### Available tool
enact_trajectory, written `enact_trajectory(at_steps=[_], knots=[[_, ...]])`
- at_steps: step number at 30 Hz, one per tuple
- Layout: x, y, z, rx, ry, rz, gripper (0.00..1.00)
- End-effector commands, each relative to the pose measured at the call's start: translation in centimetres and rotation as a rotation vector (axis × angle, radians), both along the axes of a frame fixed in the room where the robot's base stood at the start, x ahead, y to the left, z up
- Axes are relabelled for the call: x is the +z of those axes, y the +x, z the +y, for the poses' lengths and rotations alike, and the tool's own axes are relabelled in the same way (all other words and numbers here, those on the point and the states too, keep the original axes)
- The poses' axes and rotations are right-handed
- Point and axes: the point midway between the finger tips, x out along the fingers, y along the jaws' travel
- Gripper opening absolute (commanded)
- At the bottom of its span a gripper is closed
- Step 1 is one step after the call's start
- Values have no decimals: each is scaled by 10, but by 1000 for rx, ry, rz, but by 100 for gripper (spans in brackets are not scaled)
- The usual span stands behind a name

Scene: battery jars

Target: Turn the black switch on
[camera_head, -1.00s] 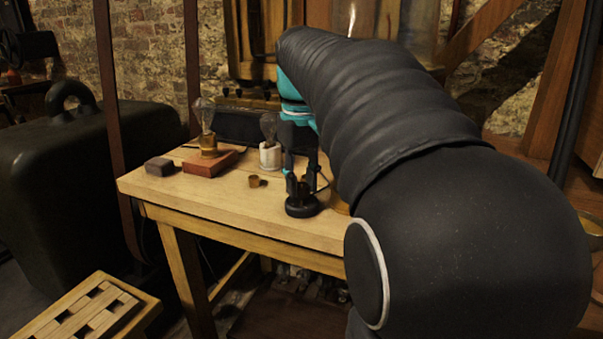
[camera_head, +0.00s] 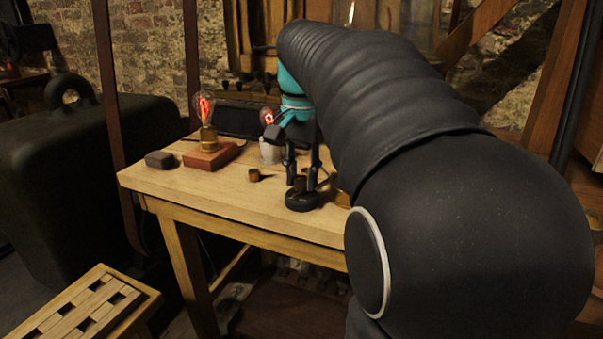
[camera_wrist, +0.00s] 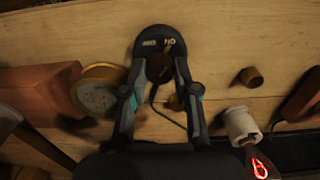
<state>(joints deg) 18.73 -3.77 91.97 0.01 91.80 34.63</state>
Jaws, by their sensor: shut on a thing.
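The black switch (camera_head: 302,200) has a round base and stands near the front edge of the wooden table (camera_head: 240,207). In the wrist view the switch base (camera_wrist: 160,42) shows small white lettering at the top, and a cord runs from it. My gripper (camera_head: 301,184) points down over the switch. In the wrist view my gripper (camera_wrist: 160,72) has a finger on each side of the switch's dark brown knob and is shut on it; the fingers partly cover the knob. Two bulbs glow red: one on a red-brown block (camera_head: 211,155), one on a white holder (camera_head: 270,152).
A small brass cup (camera_head: 254,175) stands left of the switch, and a dark block (camera_head: 161,160) lies at the table's left end. A round brass instrument (camera_wrist: 97,90) and a wooden block (camera_wrist: 38,95) sit close beside the switch in the wrist view. The front-left tabletop is clear.

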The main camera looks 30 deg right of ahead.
Motion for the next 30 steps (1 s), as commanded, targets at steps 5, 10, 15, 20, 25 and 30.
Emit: enact_trajectory(at_steps=[5,10,15,20,25,30], knots=[[0,0,-1,-107,-1,-1,0],[0,0,-1,-173,-1,-1,0],[0,0,-1,-208,-1,-1,0],[0,0,-1,-219,-1,-1,0],[0,0,-1,-219,-1,0,0],[0,0,-1,-219,-1,0,37]])
